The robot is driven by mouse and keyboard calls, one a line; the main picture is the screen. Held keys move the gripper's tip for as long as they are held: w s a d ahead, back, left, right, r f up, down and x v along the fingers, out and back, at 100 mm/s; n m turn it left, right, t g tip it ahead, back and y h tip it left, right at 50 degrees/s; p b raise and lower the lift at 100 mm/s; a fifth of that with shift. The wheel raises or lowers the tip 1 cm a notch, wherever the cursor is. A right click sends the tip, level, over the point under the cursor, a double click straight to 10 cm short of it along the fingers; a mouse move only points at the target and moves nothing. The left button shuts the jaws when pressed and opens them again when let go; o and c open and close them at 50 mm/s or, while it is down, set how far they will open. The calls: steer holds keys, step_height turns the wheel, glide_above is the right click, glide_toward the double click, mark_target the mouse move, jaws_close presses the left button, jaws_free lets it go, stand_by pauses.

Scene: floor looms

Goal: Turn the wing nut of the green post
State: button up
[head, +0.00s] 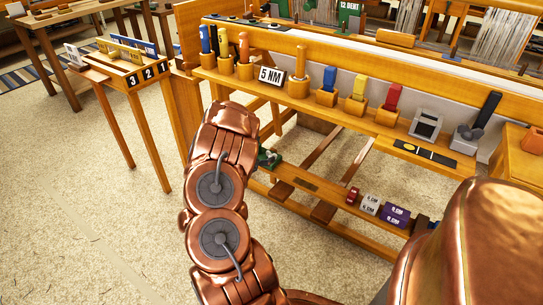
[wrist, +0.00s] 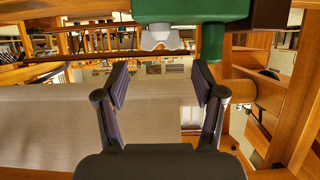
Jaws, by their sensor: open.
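The green post (wrist: 213,42) shows in the wrist view at the top, as a green block with a round green part reaching down at its right. A pale grey wing nut (wrist: 160,38) sits under the block, its two wings spread sideways. My gripper (wrist: 160,82) is open and empty. The wing nut appears above and between its fingertips, apart from both. In the head view a small green fixture (head: 267,158) with a grey part shows at the left end of the lower rail, partly behind my arm. My gripper is hidden there.
The loom's upper shelf (head: 340,110) holds several coloured-handled tools and a "5 NM" sign (head: 271,77). Small labelled blocks (head: 395,214) stand on the lower rail (head: 320,192). A side table (head: 126,70) with numbered tags stands at left.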

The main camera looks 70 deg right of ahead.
mark_target(271, 153)
steer(key=b+x, duration=0.1)
steer(key=x, duration=0.6)
steer(key=shift+f+b, duration=0.1)
steer(key=shift+b, duration=0.3)
steer(key=c, duration=0.9)
